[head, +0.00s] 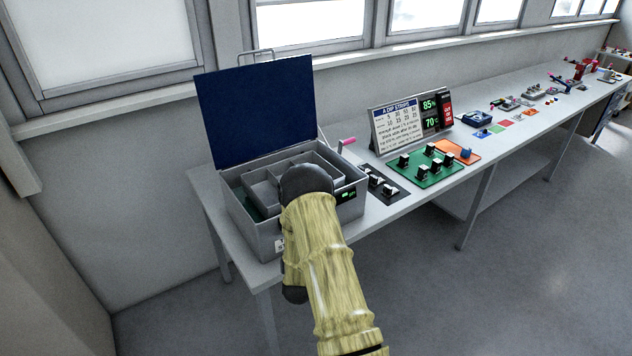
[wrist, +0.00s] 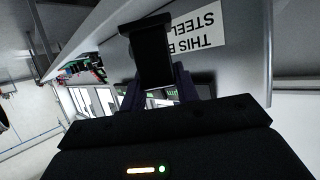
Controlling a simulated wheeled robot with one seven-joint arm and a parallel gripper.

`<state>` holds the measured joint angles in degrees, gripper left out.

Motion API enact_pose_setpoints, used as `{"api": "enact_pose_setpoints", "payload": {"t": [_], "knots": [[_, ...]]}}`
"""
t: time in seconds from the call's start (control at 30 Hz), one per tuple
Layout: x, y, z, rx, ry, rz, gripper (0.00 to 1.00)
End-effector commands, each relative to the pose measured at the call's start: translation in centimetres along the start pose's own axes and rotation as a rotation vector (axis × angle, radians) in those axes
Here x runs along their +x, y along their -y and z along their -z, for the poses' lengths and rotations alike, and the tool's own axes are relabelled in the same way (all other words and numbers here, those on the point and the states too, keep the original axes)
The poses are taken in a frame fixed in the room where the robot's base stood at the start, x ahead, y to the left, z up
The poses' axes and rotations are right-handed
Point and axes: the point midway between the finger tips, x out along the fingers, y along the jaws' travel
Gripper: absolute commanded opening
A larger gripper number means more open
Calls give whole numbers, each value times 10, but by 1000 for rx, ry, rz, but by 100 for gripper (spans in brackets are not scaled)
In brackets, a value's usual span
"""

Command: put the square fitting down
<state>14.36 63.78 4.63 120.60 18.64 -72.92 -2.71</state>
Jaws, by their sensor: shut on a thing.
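In the wrist view, my gripper (wrist: 155,90) is shut with its dark fingers around a black block-like piece, which I take to be the square fitting (wrist: 152,62). The piece has a flat bar-like end and stands out in front of the fingers, beside a grey wall with a white label. In the head view, my yellow arm and its dark joints cover the gripper and the fitting, so neither can be made out there. The arm reaches over the front of an open grey case (head: 250,222) on the bench.
The case has a raised blue-lined lid (head: 258,112) and grey inner compartments (head: 262,192). To its right are a dark strip with parts, a green board (head: 424,172) with several black fittings, a display sign (head: 398,128) and an orange mat (head: 462,152). The bench (head: 400,208) front edge is clear.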

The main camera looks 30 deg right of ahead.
Motion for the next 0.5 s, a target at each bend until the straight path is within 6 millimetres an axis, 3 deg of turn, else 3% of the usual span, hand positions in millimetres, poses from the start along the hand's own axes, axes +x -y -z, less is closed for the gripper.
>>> {"api": "enact_pose_setpoints", "payload": {"t": [0.03,0.2,0.5], "knots": [[3,-18,19,30,-9,-64,1],[3,-78,67,130,-9,-300,1],[-25,-168,126,294,-7,-695,1]]}}
